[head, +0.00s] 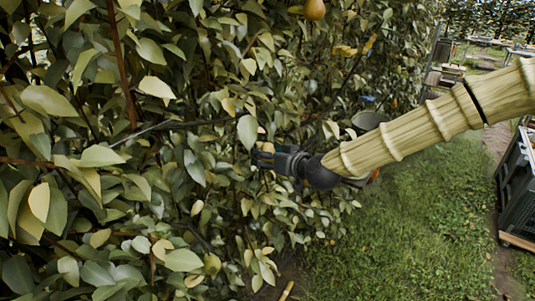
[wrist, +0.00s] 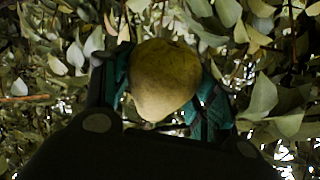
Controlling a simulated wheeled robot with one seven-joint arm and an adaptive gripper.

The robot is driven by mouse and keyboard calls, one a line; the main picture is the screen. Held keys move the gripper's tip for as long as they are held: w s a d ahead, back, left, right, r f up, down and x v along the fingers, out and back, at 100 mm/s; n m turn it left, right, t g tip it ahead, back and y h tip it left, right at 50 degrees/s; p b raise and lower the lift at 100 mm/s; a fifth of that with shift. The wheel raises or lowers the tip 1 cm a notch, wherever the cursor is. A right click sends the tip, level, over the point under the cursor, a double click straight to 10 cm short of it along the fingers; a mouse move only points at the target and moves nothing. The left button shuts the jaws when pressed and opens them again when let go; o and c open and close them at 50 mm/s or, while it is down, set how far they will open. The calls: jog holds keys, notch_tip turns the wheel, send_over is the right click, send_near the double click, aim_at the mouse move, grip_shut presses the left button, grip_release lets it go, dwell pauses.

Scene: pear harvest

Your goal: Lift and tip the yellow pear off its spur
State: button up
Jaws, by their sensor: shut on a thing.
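The yellow pear (wrist: 163,78) shows in the middle of the wrist view, dull yellow-green in the shade. My gripper (wrist: 165,95) is shut on it, with a teal-lined finger on each side of the fruit. The pear's stem and spur cannot be made out. In the head view my gripper (head: 264,158) reaches left into the foliage at the end of my arm. Leaves surround the fingertips there, and the held pear cannot be made out in that view.
Dense leafy branches (head: 120,130) fill the left and middle. Another pear (head: 314,9) hangs at the top of the head view. A grey bucket (head: 368,119) stands behind my arm. A dark crate (head: 517,185) is at the right edge. Open grass (head: 400,235) lies at the lower right.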

jog(key=shift+s, duration=0.15)
jog(key=shift+s+r+g+p, duration=0.1)
jog(key=shift+r+g+p, duration=0.1)
jog(key=shift+g+p, duration=0.4)
jog(key=shift+s+m+g+p, duration=0.35)
jog(key=shift+m+p, duration=0.15)
jog(key=shift+p, duration=0.55)
jog(key=shift+r+h, duration=0.1)
jog(key=shift+h, duration=0.2)
jog(key=shift+s+r+g+p, duration=0.15)
jog(key=shift+r+g+p, duration=0.1)
jog(key=shift+p, duration=0.15)
jog(key=shift+s+m+g, duration=0.25)
jog(key=shift+m+g, duration=0.05)
jog(key=shift+g, duration=0.1)
jog(key=shift+r, duration=0.1)
jog(key=shift+s+a+r+m+g+h, duration=0.1)
jog(key=shift+s+r+m+g+h, duration=0.2)
jog(key=shift+g, duration=0.3)
